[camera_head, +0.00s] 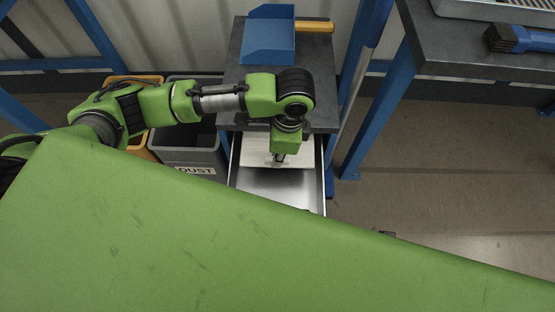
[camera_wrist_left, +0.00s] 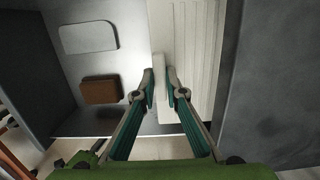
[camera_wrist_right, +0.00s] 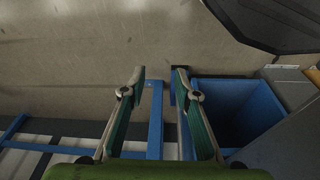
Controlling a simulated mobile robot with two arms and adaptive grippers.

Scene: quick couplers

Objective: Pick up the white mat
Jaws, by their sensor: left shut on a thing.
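The white mat (camera_head: 258,150) lies in the open metal drawer (camera_head: 270,185) below the dark worktop in the head view. In the left wrist view the mat (camera_wrist_left: 195,50) is pale and ribbed, with a raised strip along its left edge. My left gripper (camera_head: 279,160) reaches down into the drawer. Its fingers (camera_wrist_left: 160,82) are shut on the raised edge strip of the mat. My right gripper (camera_wrist_right: 160,75) is open and empty, with its fingers well apart above the floor. It is not visible in the head view.
A brown block (camera_wrist_left: 101,90) and a pale rounded panel (camera_wrist_left: 88,38) show left of the mat. A blue tray (camera_head: 268,38) stands on the worktop (camera_head: 309,75) above the drawer. A grey bin (camera_head: 188,150) stands left of it. A blue bin (camera_wrist_right: 235,110) is beside my right gripper.

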